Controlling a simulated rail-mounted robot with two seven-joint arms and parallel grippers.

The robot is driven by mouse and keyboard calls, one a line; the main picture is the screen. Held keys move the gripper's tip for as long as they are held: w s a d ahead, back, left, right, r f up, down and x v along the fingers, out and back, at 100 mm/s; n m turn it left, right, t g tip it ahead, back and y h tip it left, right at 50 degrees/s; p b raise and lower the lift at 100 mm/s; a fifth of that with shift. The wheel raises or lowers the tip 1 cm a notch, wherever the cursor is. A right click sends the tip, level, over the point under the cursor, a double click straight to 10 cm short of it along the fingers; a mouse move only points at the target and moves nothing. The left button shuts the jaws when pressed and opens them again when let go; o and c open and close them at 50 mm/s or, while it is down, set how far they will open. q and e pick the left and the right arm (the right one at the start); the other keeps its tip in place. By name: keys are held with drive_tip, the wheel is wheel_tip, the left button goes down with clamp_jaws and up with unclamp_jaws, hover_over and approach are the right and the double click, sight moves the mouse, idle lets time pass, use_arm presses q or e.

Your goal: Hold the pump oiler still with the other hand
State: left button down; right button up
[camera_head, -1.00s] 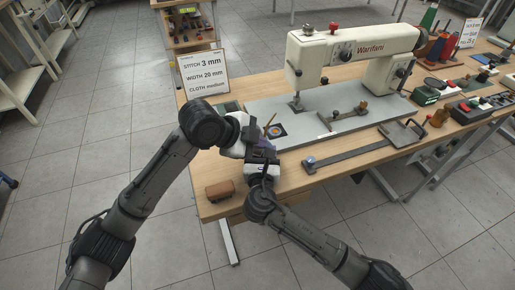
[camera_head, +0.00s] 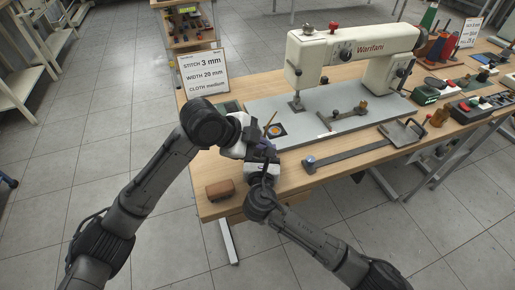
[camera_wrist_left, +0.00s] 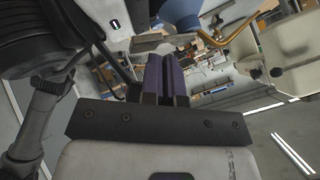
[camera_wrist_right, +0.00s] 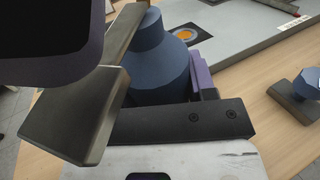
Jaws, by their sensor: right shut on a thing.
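The pump oiler has a dark blue stepped body (camera_wrist_right: 162,62), seen close up in the right wrist view. My right gripper (camera_wrist_right: 185,95) is shut on it; its fingers are mostly hidden. A flat grey metal bar (camera_wrist_right: 80,112) stands beside the body, close to the camera. My left gripper (camera_wrist_left: 168,78) has purple fingers, which look shut with nothing visible between them. A blue part of the oiler (camera_wrist_left: 182,12) and its brass spout (camera_wrist_left: 240,38) show beyond them. In the head view the left gripper (camera_head: 255,146) is close to the right one at the table's front edge, and they largely hide the oiler.
The sewing machine (camera_head: 350,50) stands behind on a grey plate (camera_head: 345,126). A round orange-centred mark (camera_head: 275,130) lies on that plate close to the grippers. A brown block (camera_head: 220,189) is at the front left table corner. A long metal bar (camera_head: 350,153) lies to the right.

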sight(260, 153)
use_arm(q)
wheel_tip(260, 153, up, 2)
drive_tip(key=shift+s+d+r, duration=0.1)
drive_tip(key=shift+r, duration=0.05)
drive_tip(key=shift+d+r, duration=0.15)
drive_tip(key=shift+r, duration=1.5)
drive_tip(key=shift+a+r, duration=0.2)
drive_tip(key=shift+r, duration=0.65)
drive_tip(key=shift+f, duration=0.1)
idle(1.0)
